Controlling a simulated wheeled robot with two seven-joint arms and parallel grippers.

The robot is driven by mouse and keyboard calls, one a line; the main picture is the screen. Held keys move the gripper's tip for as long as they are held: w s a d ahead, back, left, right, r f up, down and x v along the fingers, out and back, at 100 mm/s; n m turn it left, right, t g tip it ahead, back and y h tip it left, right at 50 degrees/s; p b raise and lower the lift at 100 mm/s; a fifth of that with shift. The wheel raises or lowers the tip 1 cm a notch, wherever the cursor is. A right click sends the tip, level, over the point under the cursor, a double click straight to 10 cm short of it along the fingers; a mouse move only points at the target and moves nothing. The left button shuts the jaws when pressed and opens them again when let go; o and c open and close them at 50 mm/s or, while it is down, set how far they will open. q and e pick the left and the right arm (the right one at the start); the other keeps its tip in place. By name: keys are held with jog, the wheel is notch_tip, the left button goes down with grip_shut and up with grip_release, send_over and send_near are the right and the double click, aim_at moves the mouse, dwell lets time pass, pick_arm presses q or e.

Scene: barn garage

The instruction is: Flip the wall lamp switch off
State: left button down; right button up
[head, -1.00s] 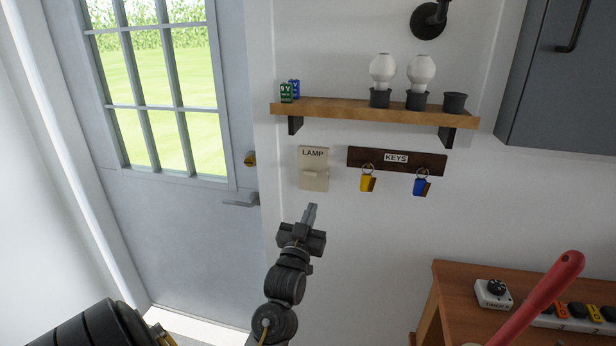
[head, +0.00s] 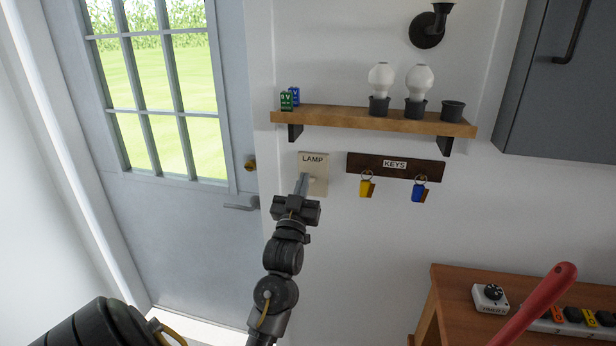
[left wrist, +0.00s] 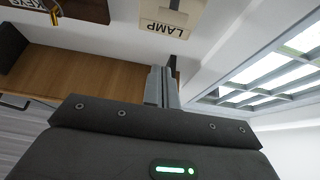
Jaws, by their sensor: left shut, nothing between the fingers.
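The lamp switch plate (head: 318,178), cream-coloured and marked LAMP, is on the white wall between the door and the key rack. Its label part also shows upside down at the top of the left wrist view (left wrist: 172,14). My left gripper (head: 302,181) is shut and empty, its fingertips pointing up in front of the plate's left part. In the head view the fingers hide part of the plate and its rocker. I cannot tell whether the fingertips touch it. In the left wrist view the shut fingers (left wrist: 162,86) appear apart from the plate. My right gripper is not in view.
A wooden shelf (head: 370,120) with bulbs and batteries is above the plate. The key rack (head: 396,166) with two keys hangs close on its right. The door handle (head: 242,207) is at left. A workbench (head: 450,292) with a red-handled tool stands lower right.

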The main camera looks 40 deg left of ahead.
aim_at(311, 180)
pick_arm(q)
jog(key=shift+w+a+f+p, duration=0.3)
jog(key=shift+w+a+p, duration=0.15)
jog(key=shift+w, duration=0.25)
jog(key=shift+w+a+f+p, duration=0.3)
jog(key=shift+w+p, duration=0.1)
jog(key=shift+w, duration=0.25)
jog(key=shift+w+a+f+p, duration=0.3)
jog(key=shift+w+a+p, duration=0.15)
jog(key=shift+w, duration=0.25)
jog(key=shift+d, duration=0.1)
